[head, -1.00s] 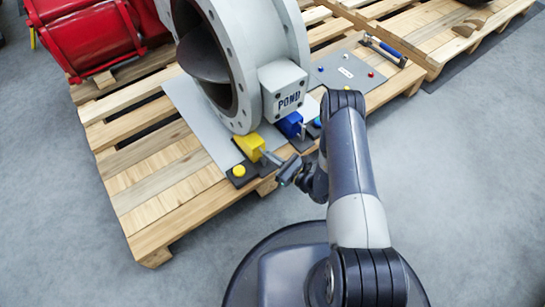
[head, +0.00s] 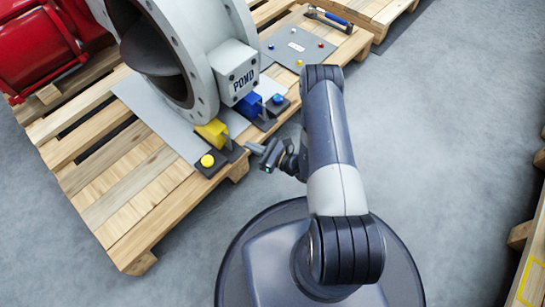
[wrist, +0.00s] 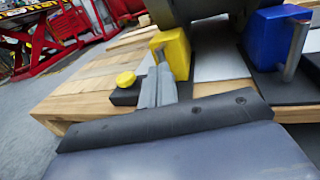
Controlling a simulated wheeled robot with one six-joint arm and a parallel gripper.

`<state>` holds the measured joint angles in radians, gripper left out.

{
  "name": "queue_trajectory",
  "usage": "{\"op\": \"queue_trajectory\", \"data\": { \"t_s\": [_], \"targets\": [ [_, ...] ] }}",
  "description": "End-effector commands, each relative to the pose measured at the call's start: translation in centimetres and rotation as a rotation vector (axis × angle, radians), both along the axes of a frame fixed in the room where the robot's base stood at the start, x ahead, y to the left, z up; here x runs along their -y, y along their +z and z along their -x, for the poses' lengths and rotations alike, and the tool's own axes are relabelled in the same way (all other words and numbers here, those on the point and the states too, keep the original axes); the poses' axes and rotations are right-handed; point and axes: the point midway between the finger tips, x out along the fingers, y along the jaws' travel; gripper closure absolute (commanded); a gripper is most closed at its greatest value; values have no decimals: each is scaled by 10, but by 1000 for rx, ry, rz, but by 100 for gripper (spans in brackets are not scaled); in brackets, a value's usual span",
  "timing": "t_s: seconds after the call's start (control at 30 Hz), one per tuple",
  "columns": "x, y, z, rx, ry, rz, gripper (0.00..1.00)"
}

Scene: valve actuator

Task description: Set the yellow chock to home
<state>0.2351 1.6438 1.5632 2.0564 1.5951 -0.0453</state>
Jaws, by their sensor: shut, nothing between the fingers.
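The yellow chock (head: 212,131) is a wedge-like block beside the lower rim of the large grey valve, on a dark base at the pallet's front edge. It also shows in the wrist view (wrist: 175,45), with a thin metal handle on its near side. My gripper (head: 255,148) is shut and empty, just to the right of the chock's handle, with a small gap in the head view. In the wrist view the closed fingers (wrist: 157,86) point toward the chock and overlap the lower handle. I cannot tell contact there.
A yellow button (head: 207,160) sits in front of the yellow chock. A blue chock (head: 250,104) and a blue button (head: 278,99) stand to its right. The grey valve (head: 182,50) rises behind. The wooden pallet (head: 130,215) ends near me; open floor lies right.

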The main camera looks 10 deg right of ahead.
Motion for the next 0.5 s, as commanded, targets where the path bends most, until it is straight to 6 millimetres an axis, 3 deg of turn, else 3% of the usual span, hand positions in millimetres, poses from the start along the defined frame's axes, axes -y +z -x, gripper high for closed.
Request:
{"op": "queue_trajectory", "data": {
  "t_s": [0.2, 0.5],
  "targets": [
    [32, 3, 26, -3, -5, -3, 100],
    [55, 2, 47, -3, -2, -3, 100]
  ]
}}
